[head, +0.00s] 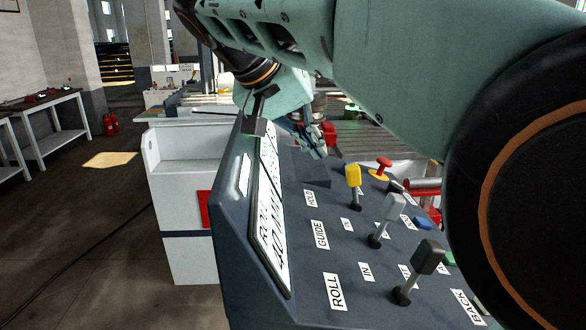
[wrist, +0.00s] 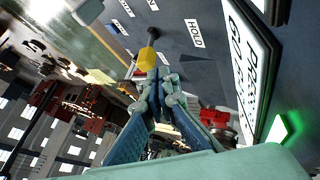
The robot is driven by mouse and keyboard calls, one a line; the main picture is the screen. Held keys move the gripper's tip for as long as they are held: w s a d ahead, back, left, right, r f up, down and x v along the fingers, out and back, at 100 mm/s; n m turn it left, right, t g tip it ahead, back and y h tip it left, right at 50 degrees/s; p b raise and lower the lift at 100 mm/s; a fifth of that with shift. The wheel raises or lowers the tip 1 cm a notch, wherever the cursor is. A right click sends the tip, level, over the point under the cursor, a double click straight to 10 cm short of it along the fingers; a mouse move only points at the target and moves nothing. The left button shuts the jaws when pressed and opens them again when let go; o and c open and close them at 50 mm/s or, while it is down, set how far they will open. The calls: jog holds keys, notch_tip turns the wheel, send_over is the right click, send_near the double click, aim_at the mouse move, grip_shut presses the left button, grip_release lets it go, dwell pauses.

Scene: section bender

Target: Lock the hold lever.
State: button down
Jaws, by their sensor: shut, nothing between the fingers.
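The hold lever is a dark stalk with a yellow knob. In the head view it stands on the sloped control panel beside the HOLD label (head: 310,198), with its yellow knob (head: 353,174) uppermost. In the wrist view the yellow knob (wrist: 147,59) is just beyond my fingertips, near another HOLD label view (wrist: 194,33). My gripper (head: 316,150) is at the far end of the panel, left of and beyond the knob. In the wrist view my gripper (wrist: 160,80) is shut and empty, its tips close to the knob. I cannot tell whether they touch.
A red mushroom button (head: 383,164) is right of the yellow knob. An upright sign (head: 268,205) edges the panel's left. A green light (wrist: 277,130) glows beside it.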

aim_at(356, 185)
jog(key=shift+s, duration=0.1)
jog(key=x, duration=1)
jog(key=shift+d+r+p, duration=0.1)
jog(key=shift+r+p, duration=0.05)
jog(key=shift+p, duration=0.15)
jog(key=shift+d+y, duration=0.15)
jog(key=shift+y, duration=0.15)
jog(key=shift+r+p, duration=0.1)
jog(key=shift+p, duration=0.2)
